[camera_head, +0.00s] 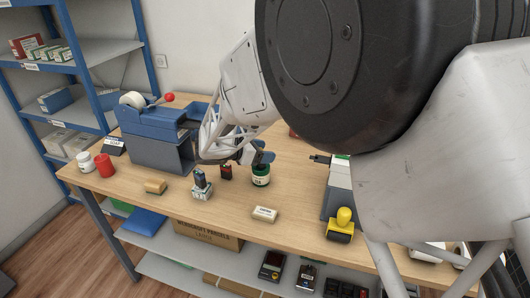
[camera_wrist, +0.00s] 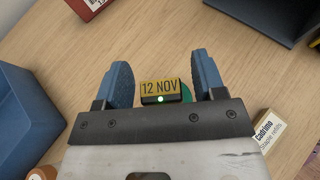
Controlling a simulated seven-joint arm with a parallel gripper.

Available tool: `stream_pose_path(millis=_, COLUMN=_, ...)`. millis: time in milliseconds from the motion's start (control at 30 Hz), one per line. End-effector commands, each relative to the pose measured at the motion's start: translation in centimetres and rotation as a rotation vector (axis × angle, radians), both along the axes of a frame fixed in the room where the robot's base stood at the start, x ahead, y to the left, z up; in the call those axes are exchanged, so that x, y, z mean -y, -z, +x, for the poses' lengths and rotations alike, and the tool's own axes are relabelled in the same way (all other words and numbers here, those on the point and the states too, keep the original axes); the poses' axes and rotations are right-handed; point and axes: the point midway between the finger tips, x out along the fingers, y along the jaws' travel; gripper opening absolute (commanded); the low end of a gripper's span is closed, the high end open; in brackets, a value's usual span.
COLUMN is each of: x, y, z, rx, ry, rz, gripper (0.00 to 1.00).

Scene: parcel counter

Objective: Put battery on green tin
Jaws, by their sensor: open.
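The green tin (camera_head: 261,178), round with a pale label, stands on the table under my gripper's fingers. A bit of its green rim (camera_wrist: 187,91) shows in the wrist view, mostly hidden. A small dark block with red (camera_head: 226,173) stands left of the tin and looks like the battery, though it is too small to be sure. My gripper (camera_wrist: 160,80) is open, its blue fingers spread. A small black piece with a yellow "12 NOV" panel and a green light (camera_wrist: 160,88) shows between them; I cannot tell what it rests on.
A dark upright item on a white base (camera_head: 201,187) stands left of the block. A staple refill box (camera_head: 265,214) lies near the front edge. A blue dispenser (camera_head: 160,145) stands at left. A yellow-handled item (camera_head: 342,224) is at right. Bare wood lies between them.

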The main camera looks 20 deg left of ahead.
Motion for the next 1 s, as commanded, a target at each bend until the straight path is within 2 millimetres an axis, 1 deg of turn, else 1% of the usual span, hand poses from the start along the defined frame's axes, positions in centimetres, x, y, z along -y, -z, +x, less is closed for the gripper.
stream_pose_path(millis=167, x=-1.3, y=-0.7, z=-1.3, rx=0.000, ry=-0.001, rz=-0.001, gripper=0.63)
stream_pose_path(millis=500, x=-4.8, y=-2.7, z=-4.8, rx=-0.001, ry=-0.003, rz=-0.001, gripper=0.63)
stream_pose_path(millis=700, x=-6.4, y=-3.7, z=-6.4, rx=0.000, ry=-0.002, rz=0.000, gripper=0.63)
stream_pose_path(millis=800, x=-6.9, y=-4.0, z=-7.0, rx=-0.001, ry=0.000, rz=-0.001, gripper=0.63)
stream_pose_path(millis=1000, x=-7.4, y=-4.3, z=-7.4, rx=-0.001, ry=0.001, rz=-0.001, gripper=0.63)
